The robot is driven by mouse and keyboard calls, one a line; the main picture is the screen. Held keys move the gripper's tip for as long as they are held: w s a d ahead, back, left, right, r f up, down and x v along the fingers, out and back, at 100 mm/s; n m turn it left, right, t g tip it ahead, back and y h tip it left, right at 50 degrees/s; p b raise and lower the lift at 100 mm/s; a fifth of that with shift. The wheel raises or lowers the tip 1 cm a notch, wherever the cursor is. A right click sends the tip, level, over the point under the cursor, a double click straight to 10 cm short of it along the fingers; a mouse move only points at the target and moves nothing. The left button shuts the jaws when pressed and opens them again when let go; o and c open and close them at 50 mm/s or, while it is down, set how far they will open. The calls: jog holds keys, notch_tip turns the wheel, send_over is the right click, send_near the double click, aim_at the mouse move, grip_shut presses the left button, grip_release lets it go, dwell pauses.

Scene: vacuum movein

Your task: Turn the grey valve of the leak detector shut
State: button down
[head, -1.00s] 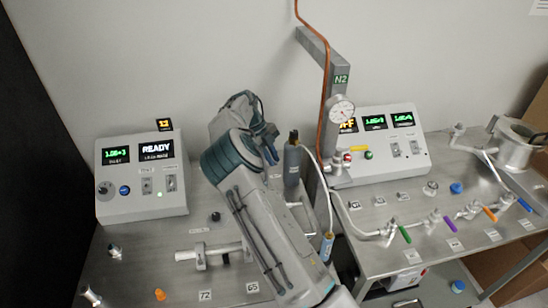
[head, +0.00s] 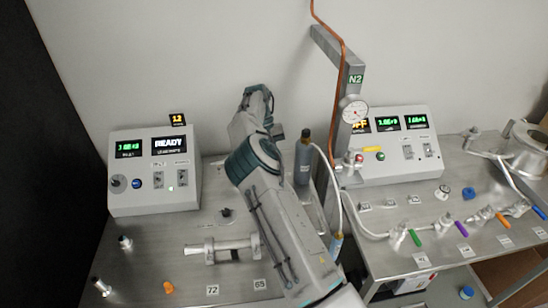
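On the left stands a grey console (head: 154,204) whose display reads READY; it looks like the leak detector. A round dark grey knob (head: 118,181) is at the left of its front, beside a blue button (head: 137,183). I cannot tell whether this knob is the grey valve. No other clearly grey-handled valve stands out. My arm reaches up from the bottom, right of this console, and bends away near the wall. My gripper is not visible; the arm's far end is hidden behind its own links.
A pipe fitting (head: 224,246) and orange cap (head: 168,286) lie on the left bench. A grey N2 post with gauge (head: 354,110) and a dark bottle (head: 304,160) stand close right of my arm. The right bench holds another console (head: 396,167) and valves with green (head: 415,237), purple and orange handles.

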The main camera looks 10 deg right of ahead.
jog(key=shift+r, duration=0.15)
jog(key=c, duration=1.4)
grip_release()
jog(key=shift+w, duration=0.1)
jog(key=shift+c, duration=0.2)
